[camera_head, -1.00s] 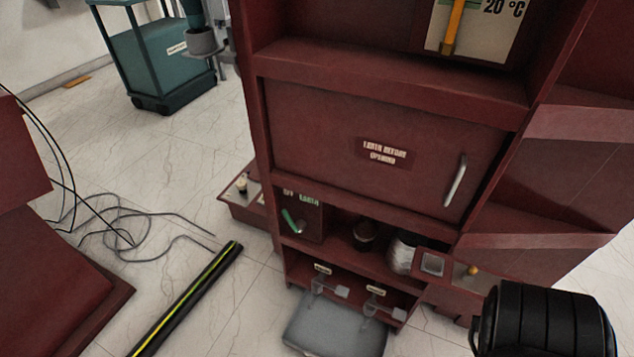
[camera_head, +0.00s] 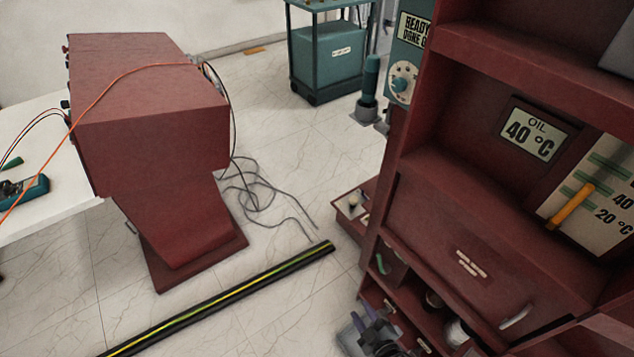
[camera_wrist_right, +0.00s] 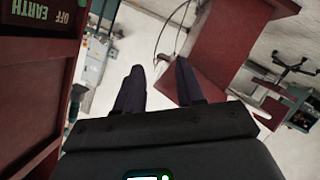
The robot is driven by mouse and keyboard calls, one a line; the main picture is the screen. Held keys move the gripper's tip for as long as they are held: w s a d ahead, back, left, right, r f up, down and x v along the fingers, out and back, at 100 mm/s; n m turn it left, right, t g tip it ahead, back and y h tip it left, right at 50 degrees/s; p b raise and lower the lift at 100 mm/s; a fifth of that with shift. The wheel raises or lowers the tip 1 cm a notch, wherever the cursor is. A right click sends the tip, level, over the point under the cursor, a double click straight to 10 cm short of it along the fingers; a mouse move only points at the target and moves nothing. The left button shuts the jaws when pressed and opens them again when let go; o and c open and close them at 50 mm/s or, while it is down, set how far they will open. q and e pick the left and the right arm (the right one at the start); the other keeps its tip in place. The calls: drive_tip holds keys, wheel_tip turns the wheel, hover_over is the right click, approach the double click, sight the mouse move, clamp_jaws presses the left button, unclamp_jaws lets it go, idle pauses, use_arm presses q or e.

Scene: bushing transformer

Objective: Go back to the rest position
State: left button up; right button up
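My right gripper (camera_head: 372,325) shows at the bottom edge of the head view, in front of the lower shelves of the dark red cabinet (camera_head: 455,190). In the right wrist view its two dark fingers (camera_wrist_right: 158,75) stand apart with nothing between them, so it is open and empty. The cabinet wall with an "EARTH OFF" label (camera_wrist_right: 48,18) is left of the fingers there. My left gripper does not show in either view.
A red machine (camera_head: 150,120) stands at the left beside a white table (camera_head: 40,215). A black and yellow floor strip (camera_head: 230,295) and loose grey cables (camera_head: 262,195) lie on the floor. A teal cart (camera_head: 328,55) stands at the back.

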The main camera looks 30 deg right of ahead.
drive_tip(key=a+r+m+g+y+p, duration=0.1)
drive_tip(key=a+r+g+p, duration=0.15)
drive_tip(key=r, duration=0.65)
drive_tip(key=a+r+g+y+p, duration=0.1)
drive_tip(key=a+r+g+y, duration=0.15)
drive_tip(key=r, duration=0.65)
drive_tip(key=s+a+r+m+g+h+p, duration=0.1)
drive_tip(key=s+r+m+g+p, duration=0.2)
drive_tip(key=s+g, duration=0.45)
use_arm(q)
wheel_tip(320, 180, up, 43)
drive_tip(key=p, duration=3.4)
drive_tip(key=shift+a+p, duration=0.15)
drive_tip(key=shift+p, duration=0.25)
use_arm(e)
wheel_tip(320, 180, up, 37)
drive_tip(key=s+t, duration=0.2)
drive_tip(key=shift+a, duration=0.15)
